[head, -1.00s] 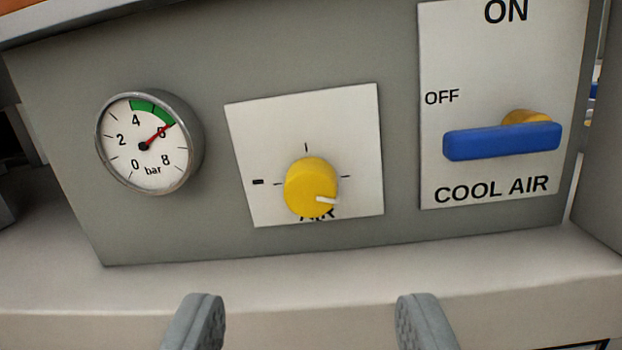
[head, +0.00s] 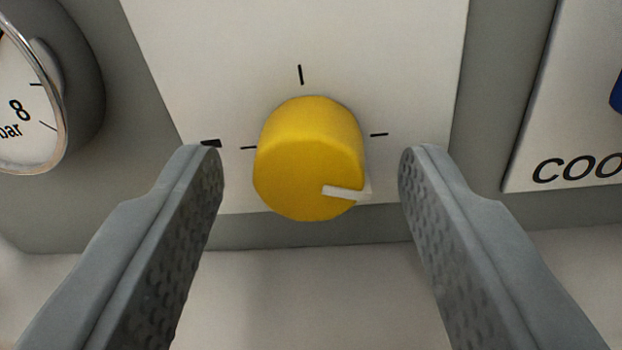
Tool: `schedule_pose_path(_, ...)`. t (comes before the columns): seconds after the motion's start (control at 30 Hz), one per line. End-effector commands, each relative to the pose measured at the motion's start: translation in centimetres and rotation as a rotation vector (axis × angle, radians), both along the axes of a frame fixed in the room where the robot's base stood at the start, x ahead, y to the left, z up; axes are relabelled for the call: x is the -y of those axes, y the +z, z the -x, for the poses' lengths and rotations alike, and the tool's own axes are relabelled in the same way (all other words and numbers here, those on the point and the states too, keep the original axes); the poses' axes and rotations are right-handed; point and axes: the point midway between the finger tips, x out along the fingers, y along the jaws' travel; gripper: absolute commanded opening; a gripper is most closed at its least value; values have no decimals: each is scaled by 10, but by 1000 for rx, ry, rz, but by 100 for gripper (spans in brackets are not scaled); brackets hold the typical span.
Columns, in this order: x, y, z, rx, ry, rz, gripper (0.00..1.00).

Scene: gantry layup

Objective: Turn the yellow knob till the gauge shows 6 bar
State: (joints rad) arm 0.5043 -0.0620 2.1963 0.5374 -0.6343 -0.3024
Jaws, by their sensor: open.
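The yellow knob (head: 300,165) sticks out of a white plate in the middle of the view. Its white pointer mark is toward the right, slightly below level. My gripper (head: 311,160) is open, with one finger to the left of the knob and one to the right. A gap shows between each finger and the knob. The gauge (head: 40,105) is cut off at the left edge; only the 8 and part of "bar" show, and its needle is out of view.
The white plate (head: 410,60) with tick marks sits on a grey panel (head: 505,60). The COOL AIR plate (head: 545,130) and a bit of its blue handle (head: 616,92) are at the right edge. A pale ledge (head: 310,290) runs below the panel.

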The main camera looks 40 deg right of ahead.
Motion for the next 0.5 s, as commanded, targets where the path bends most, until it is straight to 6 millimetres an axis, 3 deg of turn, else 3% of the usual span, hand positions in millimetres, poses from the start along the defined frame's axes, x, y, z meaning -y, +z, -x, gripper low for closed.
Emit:
schedule_pose_path(0.1,0,0,0,0,0,0,47)
schedule_pose_path(0.3,0,0,0,0,0,0,8)
schedule_pose_path(0.5,0,0,0,16,0,-14,7)
